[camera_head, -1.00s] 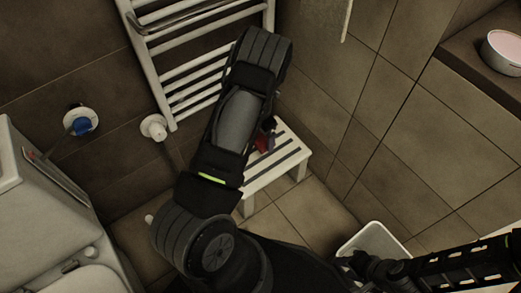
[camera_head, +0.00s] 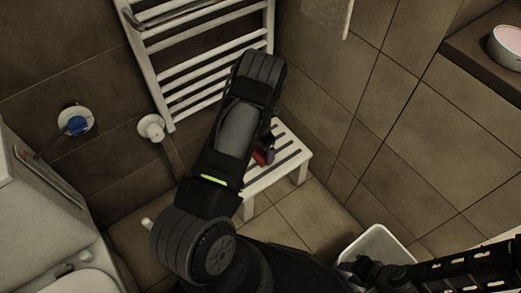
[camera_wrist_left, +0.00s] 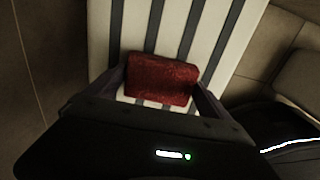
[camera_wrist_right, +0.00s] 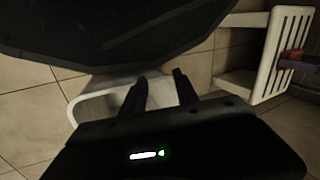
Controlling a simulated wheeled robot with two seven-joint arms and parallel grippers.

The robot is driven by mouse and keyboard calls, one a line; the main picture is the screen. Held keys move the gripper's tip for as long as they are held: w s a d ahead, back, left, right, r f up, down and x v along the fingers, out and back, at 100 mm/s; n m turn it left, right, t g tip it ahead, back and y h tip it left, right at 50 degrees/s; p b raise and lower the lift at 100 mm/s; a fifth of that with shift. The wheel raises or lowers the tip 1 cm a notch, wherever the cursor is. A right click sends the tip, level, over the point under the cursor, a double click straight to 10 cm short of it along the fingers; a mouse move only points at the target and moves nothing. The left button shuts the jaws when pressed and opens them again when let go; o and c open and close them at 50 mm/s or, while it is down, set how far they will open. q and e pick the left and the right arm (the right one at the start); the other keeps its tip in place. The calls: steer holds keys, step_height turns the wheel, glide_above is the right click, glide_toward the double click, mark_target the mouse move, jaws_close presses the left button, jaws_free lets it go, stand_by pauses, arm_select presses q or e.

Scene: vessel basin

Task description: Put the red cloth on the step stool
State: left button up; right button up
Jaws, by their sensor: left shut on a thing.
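The red cloth (camera_wrist_left: 161,78) is a folded dark red bundle between my left gripper's fingers (camera_wrist_left: 163,85). The white slatted step stool (camera_head: 285,165) stands on the floor below the towel rail. The cloth is at the stool top, and its edge shows beside my left gripper (camera_head: 265,150) in the head view. In the right wrist view, the cloth (camera_wrist_right: 291,62) is against or just above the slats of the stool (camera_wrist_right: 268,55); I cannot tell if it bears on them. My right gripper (camera_wrist_right: 160,82) is open and empty, away from the stool.
A white bin (camera_head: 378,240) stands by my right gripper. A white towel rail (camera_head: 205,55) is on the wall behind my left arm. A white fixture (camera_head: 40,200) is at the left. A shelf with a pink-topped bowl (camera_head: 507,47) is at the upper right.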

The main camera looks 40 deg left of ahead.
mark_target(260, 150)
arm_select(q)
steer(key=shift+f, duration=0.1)
steer(key=o, duration=1)
steer(key=shift+c, duration=0.2)
steer(key=shift+r, duration=0.35)
step_height(260, 150, up, 12)
steer(key=p, duration=0.3)
steer(key=shift+f+p, duration=0.15)
steer(key=shift+p, duration=0.2)
